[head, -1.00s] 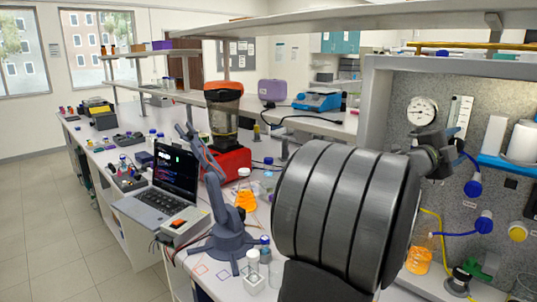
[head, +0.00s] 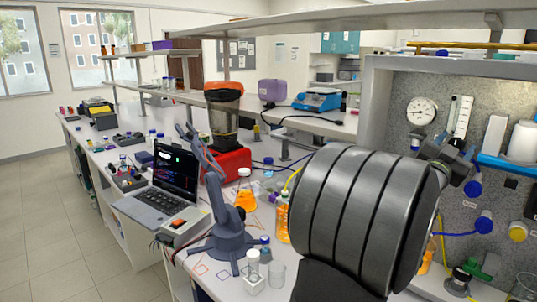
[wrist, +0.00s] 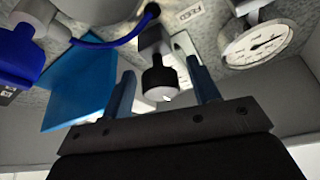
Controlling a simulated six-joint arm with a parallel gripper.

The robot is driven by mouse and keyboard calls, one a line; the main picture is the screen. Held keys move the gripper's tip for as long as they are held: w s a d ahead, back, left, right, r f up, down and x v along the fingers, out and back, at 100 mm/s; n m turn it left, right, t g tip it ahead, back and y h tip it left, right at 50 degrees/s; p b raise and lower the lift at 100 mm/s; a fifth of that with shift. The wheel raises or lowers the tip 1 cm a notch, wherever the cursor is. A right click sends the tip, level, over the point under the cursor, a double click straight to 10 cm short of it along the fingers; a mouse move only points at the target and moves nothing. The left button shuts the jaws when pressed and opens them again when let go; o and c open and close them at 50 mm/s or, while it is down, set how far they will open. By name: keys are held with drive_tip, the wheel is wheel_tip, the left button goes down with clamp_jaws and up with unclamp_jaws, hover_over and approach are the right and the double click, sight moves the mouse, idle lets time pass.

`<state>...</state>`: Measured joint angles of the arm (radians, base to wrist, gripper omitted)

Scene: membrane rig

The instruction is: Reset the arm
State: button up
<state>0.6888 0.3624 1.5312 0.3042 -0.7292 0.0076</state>
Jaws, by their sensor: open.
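My gripper (wrist: 160,68) is open in the wrist view. Its two blue-grey fingers stand apart, with a black-capped grey knob (wrist: 159,80) seen between and beyond them. The fingers do not appear closed on it; I cannot tell the exact distance. In the head view my gripper (head: 449,160) is at the right, in front of the grey speckled panel (head: 440,82), below the round gauge. My large dark arm link fills the centre right of the head view and hides part of the bench.
A pressure gauge (head: 421,111), blue knobs (head: 484,222) and a blue shelf (head: 507,165) are on or beside the panel. Tubing runs nearby. An orange bottle (head: 282,218), a small grey arm model (head: 226,225) and a laptop (head: 170,185) stand left of my arm.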

drive_tip(key=shift+n+t+y, duration=0.6)
drive_tip(key=shift+n+t, duration=0.1)
drive_tip(key=shift+n, duration=1.3)
drive_tip(key=m+g+h, duration=0.1)
drive_tip(key=m, duration=0.3)
drive_tip(key=m+g, duration=0.2)
drive_tip(key=m, duration=0.2)
drive_tip(key=shift+h, duration=0.4)
drive_tip(key=m+g, duration=0.1)
drive_tip(key=m, duration=0.2)
drive_tip(key=m+g, duration=0.2)
drive_tip(key=m, duration=0.1)
drive_tip(key=shift+m, duration=0.3)
